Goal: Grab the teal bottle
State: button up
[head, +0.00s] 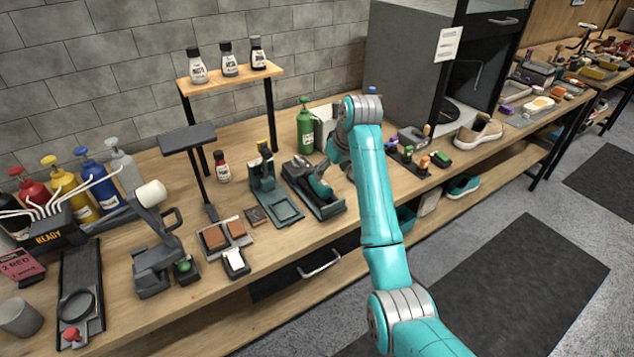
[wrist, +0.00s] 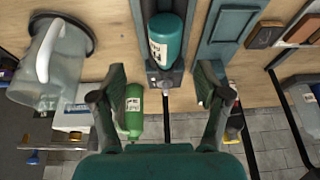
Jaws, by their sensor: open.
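The teal bottle (wrist: 167,40) lies in a dark cradle (wrist: 150,8) in the wrist view, its white label facing left. In the head view the teal bottle (head: 321,186) shows small in the cradle (head: 330,209), on the bench left of my arm. My gripper (wrist: 163,92) is open and empty. Its two fingers are spread below the bottle in the wrist picture, one on each side of its line, apart from it. In the head view my arm mostly hides the gripper.
A green pump bottle (head: 305,128) stands behind the cradle and also shows by the left finger in the wrist view (wrist: 133,115). A clear pitcher (wrist: 50,65) stands to the left there. A teal stand (head: 276,205) sits close beside the cradle. Small bottles (head: 410,153) stand right of my arm.

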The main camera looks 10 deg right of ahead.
aim_at(322, 183)
jog(key=x, duration=0.2)
jog(key=shift+w+f, duration=0.15)
jog(key=shift+f, duration=0.15)
jog(key=shift+a+x, duration=0.25)
jog(key=shift+x, duration=1.1)
jog(key=shift+a+x, duration=0.25)
jog(key=shift+x, duration=1.1)
jog(key=shift+r, duration=0.1)
